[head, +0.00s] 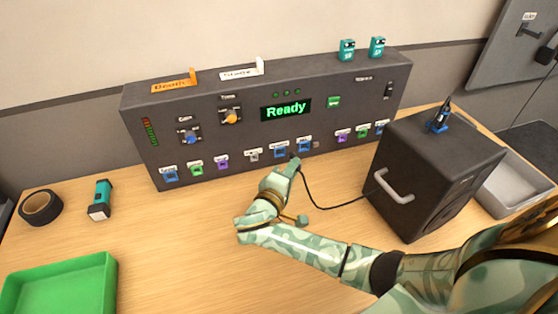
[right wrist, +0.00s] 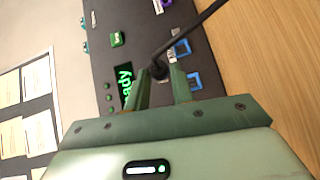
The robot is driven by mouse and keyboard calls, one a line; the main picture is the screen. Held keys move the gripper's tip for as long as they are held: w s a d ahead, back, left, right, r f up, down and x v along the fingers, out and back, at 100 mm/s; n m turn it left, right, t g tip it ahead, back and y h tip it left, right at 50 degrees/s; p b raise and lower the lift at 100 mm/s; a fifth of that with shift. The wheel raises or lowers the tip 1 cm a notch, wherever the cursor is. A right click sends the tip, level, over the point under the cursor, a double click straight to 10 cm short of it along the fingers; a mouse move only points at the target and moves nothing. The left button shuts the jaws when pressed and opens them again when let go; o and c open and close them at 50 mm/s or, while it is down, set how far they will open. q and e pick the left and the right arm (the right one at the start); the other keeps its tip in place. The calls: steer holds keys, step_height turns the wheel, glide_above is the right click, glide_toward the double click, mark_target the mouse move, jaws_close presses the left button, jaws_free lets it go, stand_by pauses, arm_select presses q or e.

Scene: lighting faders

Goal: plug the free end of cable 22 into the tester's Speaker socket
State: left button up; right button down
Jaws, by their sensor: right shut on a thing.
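The tester (head: 350,95) is a dark grey box with a lit green "Ready" display and a row of coloured sockets along its lower front. My right gripper (head: 289,167) is shut on a black cable plug (right wrist: 158,69), close in front of the lower row near two blue sockets (head: 281,151) (head: 304,146). These sockets also show in the right wrist view (right wrist: 182,48). I cannot tell whether the plug touches the tester. The black cable (head: 335,206) sags from the gripper toward the speaker box. Its number and the small socket labels are unreadable. My left gripper is out of view.
The dark speaker box (head: 425,170) with a handle stands right of the gripper, with a blue socket (head: 437,127) holding a black plug on top. The table's left middle is clear.

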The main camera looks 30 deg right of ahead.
steer(key=shift+n+t, duration=0.6)
steer(key=f+b, duration=0.1)
steer(key=f, duration=0.4)
steer(key=shift+a, duration=0.2)
steer(key=shift+w+a+f+b, duration=0.1)
steer(key=shift+f+b, duration=0.15)
steer(key=shift+b, duration=0.05)
steer(key=shift+w+d+b, duration=0.25)
steer(key=shift+w+b, duration=0.4)
steer(key=shift+w, duration=0.5)
steer(key=shift+w+d+b, duration=0.2)
steer(key=shift+w+b, duration=0.4)
steer(key=shift+w, duration=0.55)
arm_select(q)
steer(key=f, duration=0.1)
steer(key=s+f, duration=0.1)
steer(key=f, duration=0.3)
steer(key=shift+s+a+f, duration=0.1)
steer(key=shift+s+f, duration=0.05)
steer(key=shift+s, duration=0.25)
arm_select(e)
steer(key=shift+w+d+r, duration=0.1)
steer(key=shift+w, duration=0.2)
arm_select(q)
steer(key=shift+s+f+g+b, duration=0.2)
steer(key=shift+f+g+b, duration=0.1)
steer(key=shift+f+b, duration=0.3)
arm_select(e)
steer(key=shift+w+d, duration=0.2)
steer(key=shift+w, duration=0.75)
